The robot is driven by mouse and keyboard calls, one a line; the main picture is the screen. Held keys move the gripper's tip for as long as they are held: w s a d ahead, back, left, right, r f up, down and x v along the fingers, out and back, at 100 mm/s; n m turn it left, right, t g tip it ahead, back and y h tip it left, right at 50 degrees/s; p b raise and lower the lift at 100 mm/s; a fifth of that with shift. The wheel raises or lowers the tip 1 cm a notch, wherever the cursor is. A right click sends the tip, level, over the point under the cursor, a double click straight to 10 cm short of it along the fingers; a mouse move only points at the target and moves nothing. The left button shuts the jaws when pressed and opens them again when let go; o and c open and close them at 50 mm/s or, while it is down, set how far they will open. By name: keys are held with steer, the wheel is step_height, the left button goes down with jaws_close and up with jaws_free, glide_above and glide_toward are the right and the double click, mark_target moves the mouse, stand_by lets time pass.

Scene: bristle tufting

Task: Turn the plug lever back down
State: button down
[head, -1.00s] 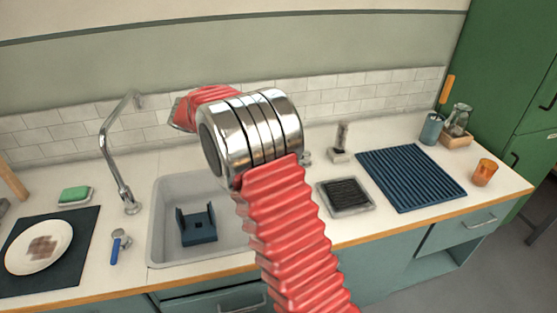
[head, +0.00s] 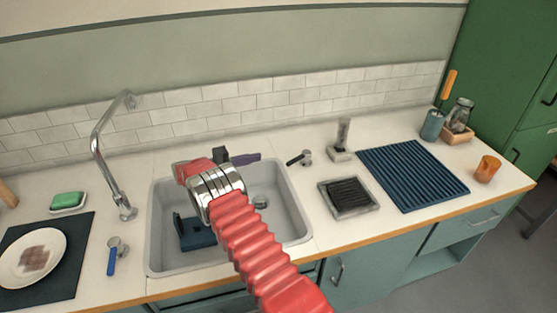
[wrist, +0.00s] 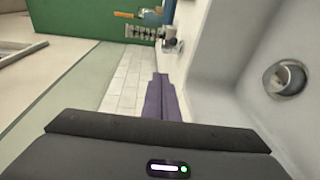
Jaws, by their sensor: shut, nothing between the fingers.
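The plug lever, a small black handle (head: 296,159) on a metal base (head: 306,157), stands on the counter just right of the sink. Its handle points left, towards the sink; I cannot tell its exact tilt. In the wrist view it looks small and lies beyond the fingertips, near the metal post (wrist: 170,43). My gripper (head: 258,156) is over the back of the sink, left of the lever and apart from it. Its purple fingers (wrist: 161,80) are together and empty. The metal drain (head: 261,201) shows in the sink; whether its plug is raised is unclear.
The sink (head: 295,230) has a blue holder (head: 195,235) inside. A tall tap (head: 97,150) and a blue-handled valve (head: 112,262) stand left. A brush in a stand (head: 342,140), a black-topped tray (head: 348,196) and a ribbed blue mat (head: 412,175) lie right of the lever.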

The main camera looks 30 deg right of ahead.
mark_target(298, 159)
steer(key=f, duration=0.1)
steer(key=w+f+h, duration=0.1)
steer(key=f, duration=0.1)
steer(key=shift+w+f, duration=0.2)
steer(key=shift+s+d, duration=0.85)
steer(key=shift+d, duration=0.9)
steer(key=shift+s+d, duration=0.8)
steer(key=shift+d, duration=0.95)
steer(key=shift+s+d, duration=0.85)
steer(key=shift+d, duration=0.9)
